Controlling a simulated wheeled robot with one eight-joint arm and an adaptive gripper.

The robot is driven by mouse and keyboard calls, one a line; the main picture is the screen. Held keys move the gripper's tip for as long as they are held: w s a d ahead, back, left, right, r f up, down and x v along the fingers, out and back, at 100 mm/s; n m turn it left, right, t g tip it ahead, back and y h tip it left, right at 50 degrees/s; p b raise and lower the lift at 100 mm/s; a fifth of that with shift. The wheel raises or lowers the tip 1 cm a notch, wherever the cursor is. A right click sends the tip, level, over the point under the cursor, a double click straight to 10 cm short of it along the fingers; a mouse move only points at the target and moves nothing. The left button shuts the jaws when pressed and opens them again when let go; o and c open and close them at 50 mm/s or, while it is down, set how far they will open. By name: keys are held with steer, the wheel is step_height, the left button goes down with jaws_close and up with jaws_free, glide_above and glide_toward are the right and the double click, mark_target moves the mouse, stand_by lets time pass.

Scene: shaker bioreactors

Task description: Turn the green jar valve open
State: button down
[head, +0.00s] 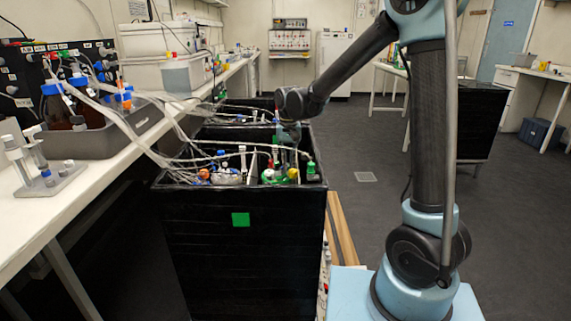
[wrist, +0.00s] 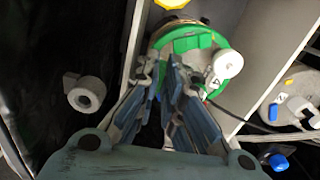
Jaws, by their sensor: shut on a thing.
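The green jar lid (wrist: 190,42) shows at the top centre of the wrist view, with a white round fitting (wrist: 228,65) on its right side. My gripper (wrist: 168,68) reaches onto the near side of the lid, its blue-grey fingers close together. It is shut on the jar's valve, which the fingers mostly hide, so I cannot tell how far it is turned.
The black bin (head: 240,275) with a green square stands beside the white bench (head: 30,215). Tubes cross its top. In the wrist view, a grey cylindrical fitting (wrist: 85,93) lies left of my fingers and another white lid (wrist: 298,98) sits right, past a pale divider (wrist: 262,62).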

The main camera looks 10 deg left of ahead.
steer(key=n, duration=0.4)
steer(key=shift+w+d+n, duration=0.1)
steer(key=shift+n, duration=0.2)
steer(key=n, duration=0.9)
steer(key=shift+w, duration=0.1)
steer(key=shift+n, duration=1.9)
steer(key=c, duration=1.7)
jaws_free()
steer(key=shift+r, duration=0.15)
